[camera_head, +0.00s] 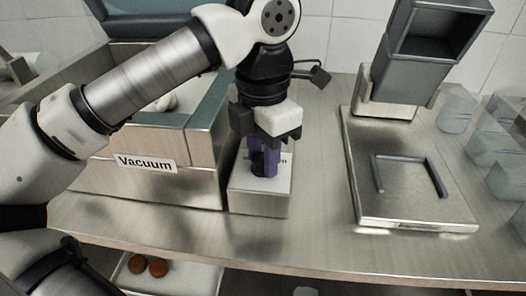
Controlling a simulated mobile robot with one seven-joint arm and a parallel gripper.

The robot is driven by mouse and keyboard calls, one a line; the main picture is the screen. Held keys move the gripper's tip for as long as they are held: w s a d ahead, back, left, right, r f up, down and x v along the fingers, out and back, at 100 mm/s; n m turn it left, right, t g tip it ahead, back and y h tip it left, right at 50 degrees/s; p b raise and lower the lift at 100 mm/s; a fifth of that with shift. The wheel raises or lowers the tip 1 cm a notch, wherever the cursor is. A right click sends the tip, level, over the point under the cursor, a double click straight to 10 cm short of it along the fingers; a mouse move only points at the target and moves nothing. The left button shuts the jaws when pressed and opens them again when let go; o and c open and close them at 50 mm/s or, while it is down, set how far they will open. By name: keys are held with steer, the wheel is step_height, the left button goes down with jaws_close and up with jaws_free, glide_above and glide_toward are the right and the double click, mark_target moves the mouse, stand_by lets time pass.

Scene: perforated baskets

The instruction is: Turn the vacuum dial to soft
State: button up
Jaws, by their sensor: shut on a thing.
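The vacuum machine (105,192) stands at the left with a label reading "Vacuum" on its front. To its right is a low metal box (258,204) with a white top panel that bears partly hidden lettering. A dark dial (257,163) sits on this panel, mostly covered by my fingers. My gripper (264,165) points straight down over the panel, and its purple fingers are shut around the dial. The dial's pointer and most of the panel's markings are hidden, so I cannot tell its setting.
A metal device with a flat base (412,205) and an upright grey head (432,45) stands to the right. Clear containers (500,135) are at the far right. Two brown round items (148,265) lie on a lower shelf. Bare counter (320,215) lies between the box and the device.

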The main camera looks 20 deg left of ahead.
mark_target(262, 157)
steer(key=o, duration=1)
steer(key=shift+c, duration=0.2)
step_height(262, 157, up, 14)
steer(key=p, duration=1)
steer(key=shift+f, duration=0.1)
